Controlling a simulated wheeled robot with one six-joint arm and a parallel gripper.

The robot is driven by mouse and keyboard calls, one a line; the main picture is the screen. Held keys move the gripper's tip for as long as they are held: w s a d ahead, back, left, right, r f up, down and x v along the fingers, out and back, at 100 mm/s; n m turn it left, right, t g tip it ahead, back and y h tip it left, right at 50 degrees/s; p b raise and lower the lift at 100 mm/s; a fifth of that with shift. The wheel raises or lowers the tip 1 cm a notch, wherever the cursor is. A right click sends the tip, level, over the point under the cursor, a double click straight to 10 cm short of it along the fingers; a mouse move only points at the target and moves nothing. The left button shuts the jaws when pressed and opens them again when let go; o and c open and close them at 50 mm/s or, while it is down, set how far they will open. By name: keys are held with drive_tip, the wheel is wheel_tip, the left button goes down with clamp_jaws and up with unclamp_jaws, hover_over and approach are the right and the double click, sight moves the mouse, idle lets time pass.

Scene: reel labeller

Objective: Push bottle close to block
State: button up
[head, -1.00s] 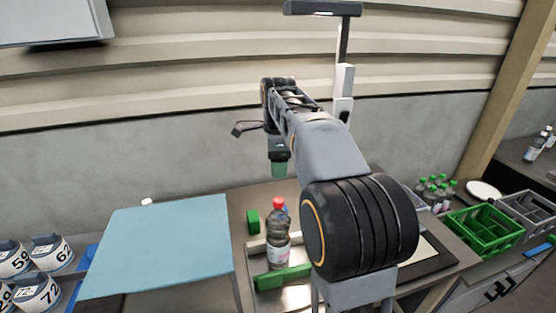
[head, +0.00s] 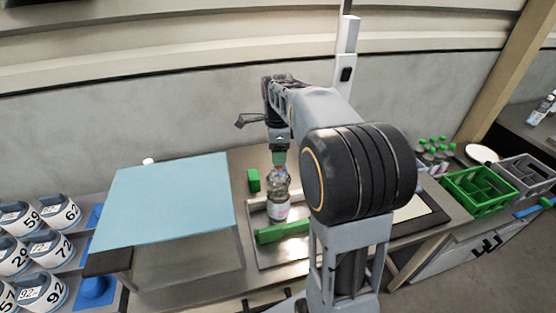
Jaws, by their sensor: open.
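A clear bottle (head: 279,196) with a pale label stands upright on the metal plate in the middle of the head view. Its cap is mostly covered by my gripper (head: 279,158), which points down at the bottle's top. From this view I cannot tell whether the fingers touch the bottle, and the gap between them is hard to see. A green block (head: 254,180) is behind and left of the bottle. A longer green bar (head: 283,231) lies in front of the bottle, close to its base. I cannot tell which green piece is the task's block.
A blue-topped box (head: 172,200) stands left of the plate. Numbered reels (head: 50,246) are at the far left. Green-capped bottles (head: 436,150), a green crate (head: 477,190) and a grey crate (head: 522,172) are at the right. A wall runs close behind the bench.

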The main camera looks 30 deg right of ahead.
drive_tip(key=shift+f, duration=2.1)
drive_tip(key=shift+c, duration=0.2)
drive_tip(key=c, duration=1)
drive_tip(key=shift+o, duration=0.2)
drive_tip(key=shift+d, duration=0.15)
